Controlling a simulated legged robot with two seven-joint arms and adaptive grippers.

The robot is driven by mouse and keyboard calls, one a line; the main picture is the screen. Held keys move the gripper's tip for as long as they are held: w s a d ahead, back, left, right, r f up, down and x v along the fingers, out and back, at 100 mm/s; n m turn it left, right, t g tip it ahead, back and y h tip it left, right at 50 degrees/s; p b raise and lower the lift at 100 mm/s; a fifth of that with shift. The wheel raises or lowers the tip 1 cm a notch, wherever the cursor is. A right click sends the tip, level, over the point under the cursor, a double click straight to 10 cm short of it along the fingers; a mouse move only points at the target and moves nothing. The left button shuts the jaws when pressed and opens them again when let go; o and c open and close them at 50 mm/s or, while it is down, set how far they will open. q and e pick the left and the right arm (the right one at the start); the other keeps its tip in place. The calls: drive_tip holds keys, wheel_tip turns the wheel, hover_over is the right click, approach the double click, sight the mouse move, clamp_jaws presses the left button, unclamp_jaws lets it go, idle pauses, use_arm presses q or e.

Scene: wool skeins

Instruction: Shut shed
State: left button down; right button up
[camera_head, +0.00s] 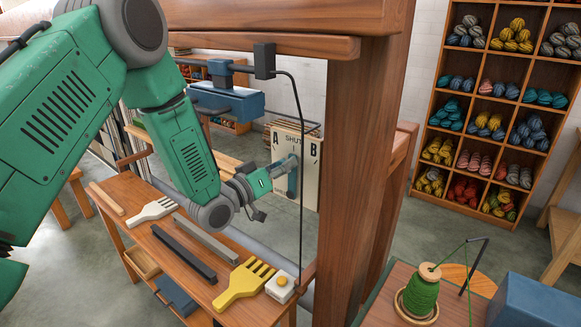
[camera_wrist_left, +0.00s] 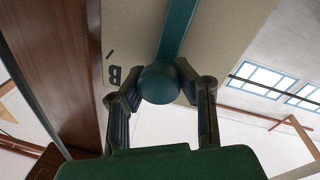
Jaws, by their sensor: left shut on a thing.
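The panel (camera_head: 309,178) beyond the loom post is pale and marked A, SHUT and B, with SHUT at the middle top. A teal lever (camera_head: 292,182) stands in front of it; its round knob (camera_wrist_left: 160,84) shows in the left wrist view, with its bar (camera_wrist_left: 178,30) running to the top of the picture. My left gripper (camera_head: 284,170) is shut on the knob, one finger on each side. In the left wrist view the letter B lies just left of the knob. Which mark the lever points at I cannot tell. My right gripper is out of view.
A thick wooden loom post (camera_head: 357,150) stands right of the panel, and a black cable (camera_head: 299,130) hangs before it. A bench (camera_head: 140,197) holds combs and bars. A green spool (camera_head: 420,296) and wool shelves (camera_head: 490,110) are at right.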

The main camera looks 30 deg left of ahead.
use_arm(q)
drive_tip(key=shift+s+a+f, duration=0.15)
drive_tip(key=shift+s+f, duration=0.1)
drive_tip(key=shift+f, duration=0.3)
drive_tip(key=c, duration=1.2)
unclamp_jaws()
drive_tip(key=shift+o, duration=0.3)
drive_tip(key=shift+a+r, duration=0.2)
drive_tip(key=shift+a, duration=0.05)
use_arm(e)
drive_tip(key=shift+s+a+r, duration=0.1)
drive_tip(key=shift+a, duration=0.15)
use_arm(q)
drive_tip(key=v, duration=1.2)
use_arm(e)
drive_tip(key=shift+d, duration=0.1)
use_arm(q)
drive_tip(key=shift+f, duration=0.1)
